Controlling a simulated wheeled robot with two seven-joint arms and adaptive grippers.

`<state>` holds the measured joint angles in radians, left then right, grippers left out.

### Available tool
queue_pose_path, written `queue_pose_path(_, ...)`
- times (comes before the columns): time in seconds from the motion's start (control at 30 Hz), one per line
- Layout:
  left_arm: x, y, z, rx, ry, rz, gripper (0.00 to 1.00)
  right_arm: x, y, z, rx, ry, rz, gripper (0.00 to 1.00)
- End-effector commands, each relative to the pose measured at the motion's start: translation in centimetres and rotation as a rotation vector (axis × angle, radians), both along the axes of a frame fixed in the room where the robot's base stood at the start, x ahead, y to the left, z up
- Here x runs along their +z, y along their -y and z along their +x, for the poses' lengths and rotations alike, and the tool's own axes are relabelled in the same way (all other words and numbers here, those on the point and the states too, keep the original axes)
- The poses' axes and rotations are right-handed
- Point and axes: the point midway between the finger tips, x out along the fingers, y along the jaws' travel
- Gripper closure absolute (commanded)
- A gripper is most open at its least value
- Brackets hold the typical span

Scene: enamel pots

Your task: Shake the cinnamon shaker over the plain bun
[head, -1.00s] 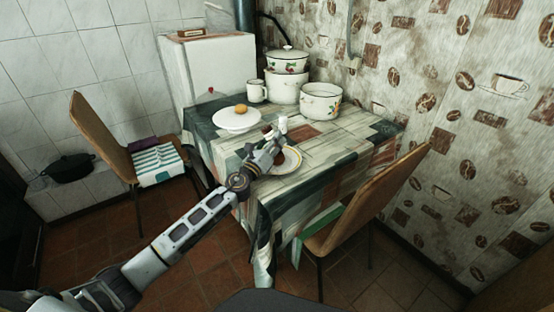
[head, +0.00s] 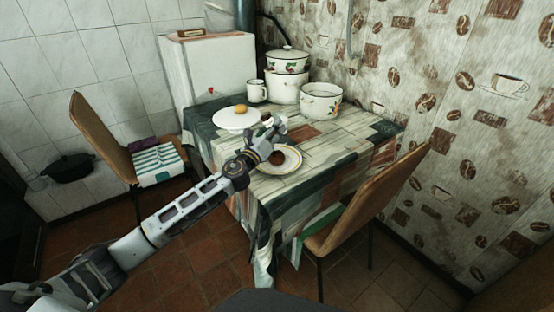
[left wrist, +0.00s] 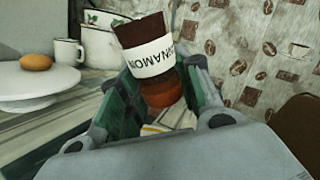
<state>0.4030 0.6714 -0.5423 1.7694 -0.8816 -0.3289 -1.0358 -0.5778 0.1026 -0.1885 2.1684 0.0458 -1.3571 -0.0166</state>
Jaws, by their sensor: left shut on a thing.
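My left gripper (head: 272,132) is over the table beside the plate. It is shut on the cinnamon shaker (left wrist: 153,58), which has a dark brown body and a white label. The shaker is tilted in the left wrist view. A rounded reddish-brown form shows just below it, and I cannot tell whether it is part of the shaker. A golden bun (head: 240,109) sits on a white cake stand (head: 232,122); it also shows in the left wrist view (left wrist: 36,62). A dark brown round thing (head: 278,158) shows at a yellow-rimmed plate (head: 293,167). My right gripper is out of view.
A white mug (head: 257,91), a lidded pot (head: 288,66) and an open pot (head: 321,104) stand at the table's back. Chairs (head: 372,200) flank the table. The table's right side (head: 350,138) is clear.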

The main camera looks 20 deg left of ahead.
Motion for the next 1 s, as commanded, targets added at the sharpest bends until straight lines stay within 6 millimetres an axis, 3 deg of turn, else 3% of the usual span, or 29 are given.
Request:
queue_pose_path(0.07, 0.9, 0.0, 0.0, -0.001, 0.002, 0.004, 0.92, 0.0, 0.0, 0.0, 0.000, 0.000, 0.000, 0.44)
queue_pose_path(0.23, 0.7, 0.0, 0.0, 0.000, -0.002, 0.001, 0.92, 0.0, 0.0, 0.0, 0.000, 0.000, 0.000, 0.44)
queue_pose_path(0.8, -4.7, 0.1, 0.0, 0.001, -0.002, -0.002, 0.92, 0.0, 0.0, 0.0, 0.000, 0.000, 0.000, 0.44)
queue_pose_path(1.0, -4.8, 0.0, 0.0, 0.000, -0.001, 0.001, 0.92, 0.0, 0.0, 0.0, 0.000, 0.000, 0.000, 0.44)
